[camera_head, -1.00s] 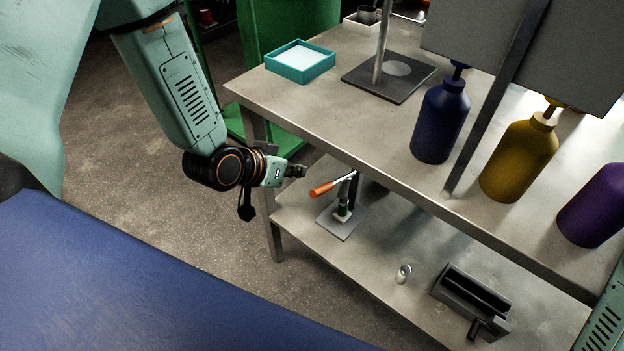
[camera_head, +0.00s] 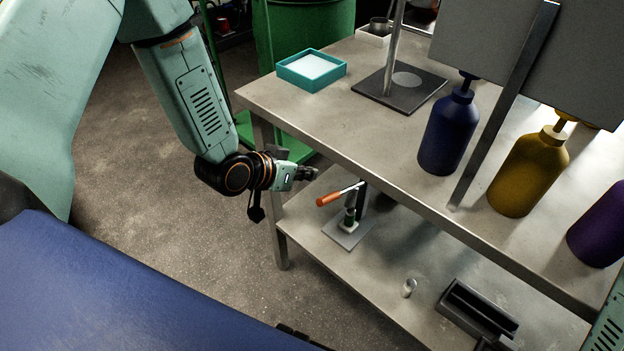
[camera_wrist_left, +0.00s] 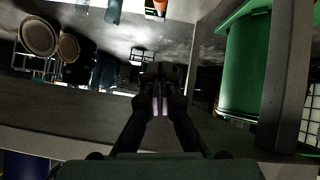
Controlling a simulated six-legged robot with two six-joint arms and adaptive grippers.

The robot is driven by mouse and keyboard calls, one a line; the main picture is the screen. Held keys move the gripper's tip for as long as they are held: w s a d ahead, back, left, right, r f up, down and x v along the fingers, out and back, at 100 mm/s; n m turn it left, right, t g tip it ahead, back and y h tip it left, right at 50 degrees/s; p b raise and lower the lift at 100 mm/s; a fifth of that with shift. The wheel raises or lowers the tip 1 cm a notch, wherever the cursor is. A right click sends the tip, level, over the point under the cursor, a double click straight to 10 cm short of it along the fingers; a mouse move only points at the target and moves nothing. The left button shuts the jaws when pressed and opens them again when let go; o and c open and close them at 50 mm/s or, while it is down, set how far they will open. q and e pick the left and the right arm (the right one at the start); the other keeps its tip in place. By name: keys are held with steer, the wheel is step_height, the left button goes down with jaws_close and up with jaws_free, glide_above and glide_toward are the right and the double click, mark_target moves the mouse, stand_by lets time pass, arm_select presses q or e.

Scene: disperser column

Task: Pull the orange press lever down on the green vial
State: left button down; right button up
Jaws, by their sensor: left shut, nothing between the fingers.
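The press lever has an orange handle (camera_head: 329,199) and stands on the lower shelf of the bench. The handle points out to the left and tilts slightly down at its free end. A small green vial (camera_head: 350,216) stands upright in the press, above a grey base plate (camera_head: 348,235). My left gripper (camera_head: 314,174) is shut and empty. In the head view it appears just above the orange handle, with a small gap between them. In the left wrist view the closed fingers (camera_wrist_left: 160,95) show with nothing between them. I cannot make out the lever or vial there.
The upper tabletop (camera_head: 345,140) overhangs the press, with its front edge close to my left gripper. A small clear vial (camera_head: 409,288) and a dark box (camera_head: 478,308) stand farther right on the lower shelf. A green drum (camera_wrist_left: 248,65) shows in the wrist view.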

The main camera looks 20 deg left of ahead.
arm_select(q)
steer(key=w+d+f+b, duration=0.1)
steer(key=f, duration=0.1)
steer(key=w+d+f+b, duration=0.1)
steer(key=w+f, duration=0.1)
steer(key=f, duration=0.1)
steer(key=w+f+b, duration=0.1)
steer(key=w+f, duration=0.1)
steer(key=shift+d+f, duration=0.25)
steer(key=shift+d, duration=0.15)
steer(key=shift+s+f+b, duration=0.25)
steer(key=shift+f+b, duration=0.15)
steer(key=shift+f, duration=0.3)
steer(key=shift+s, duration=0.1)
